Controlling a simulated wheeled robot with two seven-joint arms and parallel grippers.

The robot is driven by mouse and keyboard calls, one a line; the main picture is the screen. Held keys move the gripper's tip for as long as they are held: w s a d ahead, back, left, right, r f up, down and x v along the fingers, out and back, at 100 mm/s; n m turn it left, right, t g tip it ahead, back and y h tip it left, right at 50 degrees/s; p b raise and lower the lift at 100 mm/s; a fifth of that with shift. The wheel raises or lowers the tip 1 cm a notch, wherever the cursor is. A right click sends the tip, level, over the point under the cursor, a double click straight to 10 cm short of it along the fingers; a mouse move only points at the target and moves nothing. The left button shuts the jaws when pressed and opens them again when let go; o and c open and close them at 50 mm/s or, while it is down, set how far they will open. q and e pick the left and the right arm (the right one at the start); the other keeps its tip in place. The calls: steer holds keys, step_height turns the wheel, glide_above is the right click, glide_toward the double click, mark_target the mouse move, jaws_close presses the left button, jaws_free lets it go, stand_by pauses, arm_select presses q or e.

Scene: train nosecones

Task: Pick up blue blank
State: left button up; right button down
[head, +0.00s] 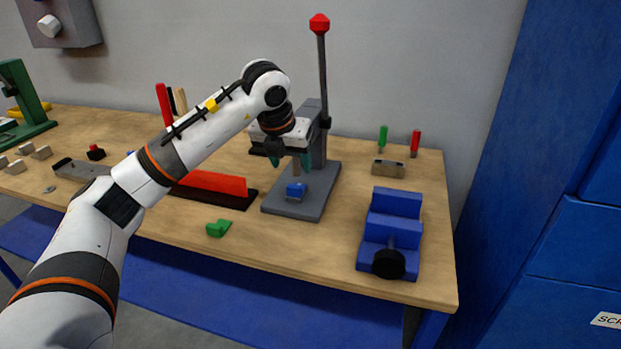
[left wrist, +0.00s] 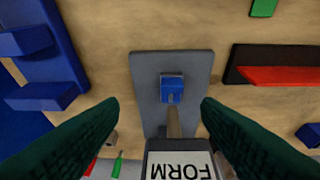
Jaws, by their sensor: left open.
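The blue blank (head: 295,190) is a small blue block on the grey base plate (head: 318,205) of the press (head: 322,100). It also shows in the left wrist view (left wrist: 172,84), at the upper middle, in front of the press's ram. My left gripper (head: 291,162) is open and empty above the base plate, a little above the blank. In the left wrist view its two dark green fingers stand wide apart at the lower left and lower right, and the blank shows between and beyond them. My right gripper is in neither view.
A blue vise (head: 393,225) stands at the right of the wooden bench (head: 200,255). A red block on a dark base (head: 212,188) lies left of the press, with a green piece (head: 218,228) in front. The press's column and red-knobbed lever (head: 320,24) rise beside my gripper.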

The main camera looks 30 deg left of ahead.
arm_select(q)
steer(key=a, duration=0.1)
glide_above(293, 189)
steer(key=s, duration=0.2)
steer(key=f, duration=0.5)
steer(key=shift+s+d+f+p, duration=0.2)
steer(key=shift+d+p, duration=0.1)
steer(key=shift+p, duration=0.1)
steer(key=p+x, duration=0.1)
steer(key=x, duration=0.3)
steer(key=shift+a+f, duration=0.1)
steer(key=shift+a, duration=0.05)
steer(key=shift+w+f, duration=0.2)
steer(key=shift+f, duration=0.15)
steer(key=shift+c, duration=0.4)
steer(key=c, duration=0.9)
steer(key=shift+c, duration=0.4)
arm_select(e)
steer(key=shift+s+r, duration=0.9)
arm_select(q)
steer(key=shift+r+y, duration=0.1)
steer(key=shift+y, duration=0.2)
